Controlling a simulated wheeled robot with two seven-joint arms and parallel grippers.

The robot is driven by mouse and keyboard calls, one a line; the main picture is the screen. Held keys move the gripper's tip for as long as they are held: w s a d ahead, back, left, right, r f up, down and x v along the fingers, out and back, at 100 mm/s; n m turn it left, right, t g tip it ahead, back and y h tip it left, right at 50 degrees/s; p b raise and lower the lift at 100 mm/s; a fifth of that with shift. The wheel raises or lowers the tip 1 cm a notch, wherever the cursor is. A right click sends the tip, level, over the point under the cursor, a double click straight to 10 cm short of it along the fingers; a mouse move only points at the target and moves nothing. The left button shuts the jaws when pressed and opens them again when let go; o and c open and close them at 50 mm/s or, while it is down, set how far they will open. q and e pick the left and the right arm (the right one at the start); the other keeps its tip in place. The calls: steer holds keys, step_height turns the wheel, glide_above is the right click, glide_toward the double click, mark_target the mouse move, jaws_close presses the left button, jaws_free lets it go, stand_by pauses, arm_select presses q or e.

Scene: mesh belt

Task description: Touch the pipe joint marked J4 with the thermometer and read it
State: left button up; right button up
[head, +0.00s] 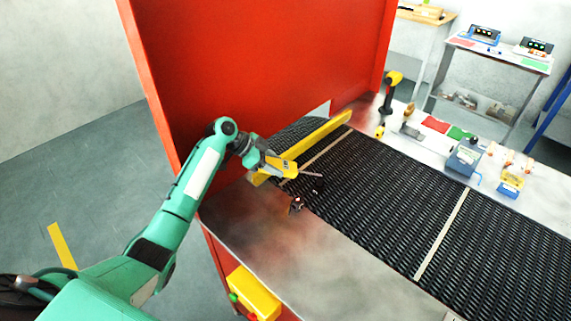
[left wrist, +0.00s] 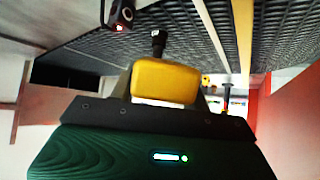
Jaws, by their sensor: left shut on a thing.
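My left gripper (head: 283,168) is shut on a yellow tool with a thin rod, which looks like the thermometer (head: 310,174). The rod points right over the near left part of the belt. In the left wrist view the tool's yellow body (left wrist: 165,80) is in front of the camera, with a dark tip beyond it. Its display does not show. Small copper-coloured parts (head: 512,166), perhaps pipe joints, stand on the far right bench, well away from the gripper. No J4 mark is readable. My right gripper is not in view.
A black mesh belt (head: 400,195) with pale cross strips runs across the bench under a red housing (head: 260,70). A small dark device (head: 296,205) sits at the belt's near edge, close to the tool. A yellow-headed stand (head: 390,90) and blue-grey box (head: 463,158) stand beyond.

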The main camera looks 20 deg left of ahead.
arm_select(q)
steer(key=shift+r+p, duration=1.65)
steer(key=shift+r, duration=0.9)
steer(key=shift+f, duration=0.1)
